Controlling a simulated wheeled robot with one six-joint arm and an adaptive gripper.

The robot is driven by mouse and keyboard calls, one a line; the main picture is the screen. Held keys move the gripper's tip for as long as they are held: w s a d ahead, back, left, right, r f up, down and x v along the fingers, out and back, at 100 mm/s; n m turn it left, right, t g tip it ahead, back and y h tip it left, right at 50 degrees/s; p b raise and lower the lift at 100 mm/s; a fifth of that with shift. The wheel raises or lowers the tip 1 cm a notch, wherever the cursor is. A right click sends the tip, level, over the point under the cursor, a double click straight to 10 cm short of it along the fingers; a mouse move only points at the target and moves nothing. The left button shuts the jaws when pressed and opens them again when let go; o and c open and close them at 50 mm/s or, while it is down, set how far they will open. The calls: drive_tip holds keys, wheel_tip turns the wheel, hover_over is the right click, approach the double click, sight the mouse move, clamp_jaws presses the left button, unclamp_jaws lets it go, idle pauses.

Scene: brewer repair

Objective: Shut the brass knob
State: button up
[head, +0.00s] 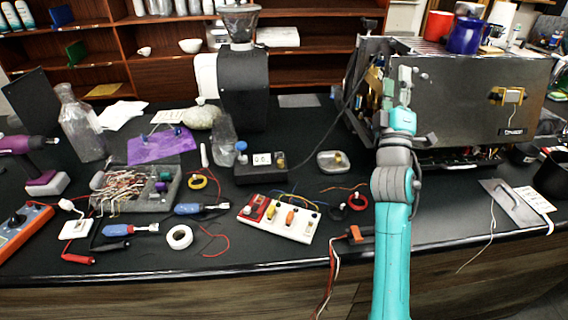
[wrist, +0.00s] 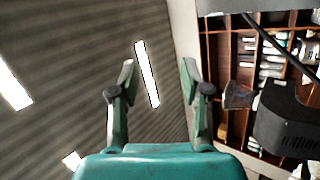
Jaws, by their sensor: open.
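The espresso machine (head: 470,92) stands at the back right of the bench, a dark metal box. A brass-coloured fitting (head: 508,96) sits on its broad front panel. More brass-coloured parts (head: 374,78) show at its open left end, too small and crowded to tell a single knob apart. My gripper (head: 404,82) is raised in front of the machine's left part and hides some of it. In the wrist view my gripper (wrist: 157,72) has its two fingers well apart with nothing between them. That view shows no brass knob.
A black grinder (head: 243,88) stands left of the machine. Electronics, tools and wires cover the bench's left and middle, including a white switch board (head: 280,218). The wrist view shows ceiling lights (wrist: 147,74) and shelves (wrist: 222,70).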

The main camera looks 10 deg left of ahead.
sight(283, 163)
drive_tip(key=s+a+r+n+g+y, duration=0.3)
drive_tip(key=a+n+y, duration=0.5)
drive_tip(key=n+y, duration=0.65)
drive_tip(key=s+a+f+n+g+y, duration=0.35)
drive_tip(key=a+f+n+g, duration=0.4)
drive_tip(key=n, duration=0.65)
wheel_tip(283, 163, down, 18)
drive_tip(key=w+a+n+g+h, duration=0.1)
drive_tip(key=w+n+g+h, duration=0.1)
drive_tip(key=n+g+h, duration=0.4)
drive_tip(key=shift+m+g+h, duration=0.55)
drive_tip(key=shift+m+h, duration=0.15)
drive_tip(key=shift+m, duration=0.15)
drive_tip(key=x, duration=1)
drive_tip(key=shift+s+a+f, duration=0.1)
drive_tip(key=shift+a+f, duration=0.05)
drive_tip(key=shift+a, duration=0.2)
clamp_jaws()
